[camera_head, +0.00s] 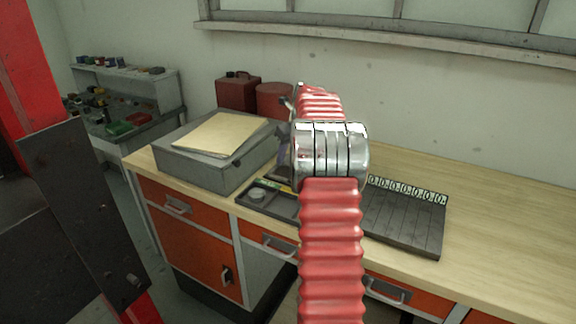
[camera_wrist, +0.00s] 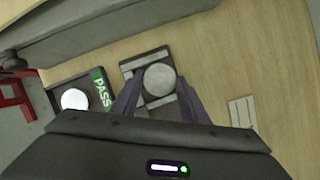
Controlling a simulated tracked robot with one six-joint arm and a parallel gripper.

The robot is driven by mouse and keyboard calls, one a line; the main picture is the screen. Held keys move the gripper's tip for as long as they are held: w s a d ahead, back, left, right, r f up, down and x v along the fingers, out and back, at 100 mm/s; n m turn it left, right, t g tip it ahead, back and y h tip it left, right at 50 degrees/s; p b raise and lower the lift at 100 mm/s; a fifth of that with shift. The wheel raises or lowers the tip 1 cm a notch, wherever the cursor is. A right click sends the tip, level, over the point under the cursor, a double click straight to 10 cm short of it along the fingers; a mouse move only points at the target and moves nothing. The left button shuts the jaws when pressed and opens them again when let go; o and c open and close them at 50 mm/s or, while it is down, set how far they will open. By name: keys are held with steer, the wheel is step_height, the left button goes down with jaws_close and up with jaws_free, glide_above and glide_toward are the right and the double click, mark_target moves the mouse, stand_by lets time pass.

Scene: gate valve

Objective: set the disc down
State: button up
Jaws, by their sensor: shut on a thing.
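In the wrist view my gripper (camera_wrist: 160,92) is shut on a round grey disc (camera_wrist: 159,77), one finger on each side of it. Below the disc lies a dark plate (camera_wrist: 131,69) with pale strips. The disc covers the plate's middle, and I cannot tell whether they touch. Left of it is a dark tray (camera_wrist: 57,88) with a green PASS label (camera_wrist: 101,89) and a bright round disc (camera_wrist: 75,100) in it. In the head view my arm hides the gripper and held disc; the dark tray (camera_head: 279,208) shows left of the arm.
A grey case (camera_head: 200,168) with a tan folder (camera_head: 221,134) stands left on the wooden bench (camera_head: 500,220). A dark slotted board (camera_head: 405,222) with several round-marked tags lies right of my arm. A red can and box stand behind. The bench's right side is clear.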

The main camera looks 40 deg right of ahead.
mark_target(289, 164)
steer(key=shift+f, duration=1.85)
steer(key=shift+f, duration=0.1)
steer(key=o, duration=1.1)
steer(key=shift+o, duration=0.2)
steer(key=d+v, duration=0.1)
steer(key=v, duration=1.1)
steer(key=shift+a, duration=0.45)
steer(key=shift+a, duration=0.1)
